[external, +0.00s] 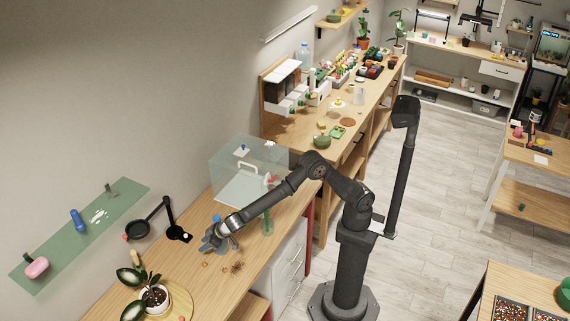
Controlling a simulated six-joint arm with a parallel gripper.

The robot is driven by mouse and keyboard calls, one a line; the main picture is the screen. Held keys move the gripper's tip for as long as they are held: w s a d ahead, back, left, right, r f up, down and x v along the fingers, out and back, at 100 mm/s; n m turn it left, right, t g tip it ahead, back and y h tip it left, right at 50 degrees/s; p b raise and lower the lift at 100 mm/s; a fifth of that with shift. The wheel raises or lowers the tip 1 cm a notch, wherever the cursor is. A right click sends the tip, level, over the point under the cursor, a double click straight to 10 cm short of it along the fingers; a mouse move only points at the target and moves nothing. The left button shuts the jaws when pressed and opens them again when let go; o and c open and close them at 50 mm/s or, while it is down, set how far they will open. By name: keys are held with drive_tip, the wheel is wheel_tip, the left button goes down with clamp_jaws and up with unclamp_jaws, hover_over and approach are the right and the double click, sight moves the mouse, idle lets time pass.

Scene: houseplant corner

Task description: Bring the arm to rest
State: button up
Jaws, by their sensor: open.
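My arm reaches left from its base on the floor, with the elbow bent and the forearm sloping down over the wooden bench (190,271). My gripper (223,241) is low over the bench top, near its front edge. It is open. A small bluish item (206,247) shows right beside the gripper; I cannot tell whether they touch. Small brown bits and a dark patch (237,267) lie on the bench just in front of the gripper.
A clear glass box (228,170) stands behind my forearm, close to it. A black desk lamp (137,230) is left of the gripper. A potted plant (155,298) stands at the bench's near end. A green wall panel (100,222) holds tools. The floor (440,190) right of my arm is clear.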

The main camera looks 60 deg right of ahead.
wheel_tip(320, 180, up, 15)
drive_tip(key=w+d+m+h, duration=0.1)
drive_tip(key=w+d, duration=0.6)
drive_tip(key=d, duration=0.6)
drive_tip(key=w+d+m+h, duration=0.1)
drive_tip(key=w+d, duration=0.6)
drive_tip(key=d, duration=0.5)
drive_tip(key=shift+w+d+r+m+t, duration=0.3)
drive_tip(key=shift+w+d+r+m, duration=0.05)
drive_tip(key=shift+d+m, duration=0.05)
drive_tip(key=shift+c, duration=1.4)
